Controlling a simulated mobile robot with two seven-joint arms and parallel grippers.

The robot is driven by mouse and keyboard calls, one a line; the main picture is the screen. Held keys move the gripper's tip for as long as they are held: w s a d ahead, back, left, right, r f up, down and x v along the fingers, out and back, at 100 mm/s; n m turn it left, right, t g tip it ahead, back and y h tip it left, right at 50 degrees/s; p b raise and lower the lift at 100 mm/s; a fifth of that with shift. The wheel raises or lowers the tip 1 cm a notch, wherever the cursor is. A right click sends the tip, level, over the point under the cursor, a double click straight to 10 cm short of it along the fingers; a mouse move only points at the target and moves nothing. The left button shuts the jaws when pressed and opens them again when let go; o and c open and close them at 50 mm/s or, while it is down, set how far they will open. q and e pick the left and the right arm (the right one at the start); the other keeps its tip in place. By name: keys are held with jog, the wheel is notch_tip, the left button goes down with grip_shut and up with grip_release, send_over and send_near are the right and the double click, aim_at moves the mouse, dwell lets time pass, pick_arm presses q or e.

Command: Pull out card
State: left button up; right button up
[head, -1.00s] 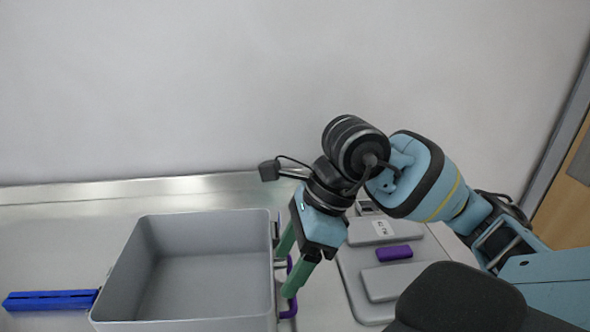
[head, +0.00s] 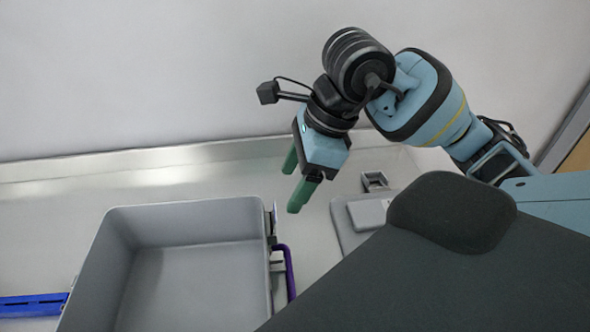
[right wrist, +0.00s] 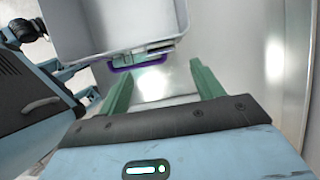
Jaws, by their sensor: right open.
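My right gripper (head: 297,188) is open, with two green fingers and nothing between them. In the head view it is above the counter, beyond the far right corner of a grey bin (head: 112,262). A purple handle (head: 289,268) sits on the bin's right side. In the right wrist view, the bin (right wrist: 95,22) and its purple handle (right wrist: 138,62) lie beyond the open fingers (right wrist: 163,83), apart from them. A small pale part shows on the bin's side near the handle; I cannot tell whether it is a card. My left gripper is not in view.
A blue bar (head: 30,305) lies left of the bin. A grey flat unit with a raised block (head: 368,214) stands to the right, partly hidden by my own dark body. Metal counter (head: 60,215) is clear behind the bin, up to the wall.

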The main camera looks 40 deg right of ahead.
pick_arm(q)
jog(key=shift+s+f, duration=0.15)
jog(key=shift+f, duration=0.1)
pick_arm(e)
jog(key=x, duration=0.7)
jog(key=shift+f, duration=0.35)
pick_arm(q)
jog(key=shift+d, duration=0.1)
pick_arm(e)
jog(key=shift+w+a, duration=0.1)
jog(key=shift+a, duration=0.05)
jog(key=c, duration=1.2)
jog(key=shift+c, duration=0.2)
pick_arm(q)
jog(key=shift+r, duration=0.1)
pick_arm(e)
jog(key=shift+r, duration=0.1)
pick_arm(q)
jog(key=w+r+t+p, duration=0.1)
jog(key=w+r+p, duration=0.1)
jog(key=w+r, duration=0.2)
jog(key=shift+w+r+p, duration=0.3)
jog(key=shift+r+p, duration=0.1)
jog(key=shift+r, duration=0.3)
pick_arm(e)
notch_tip(320, 180, up, 7)
jog(key=shift+r, duration=0.15)
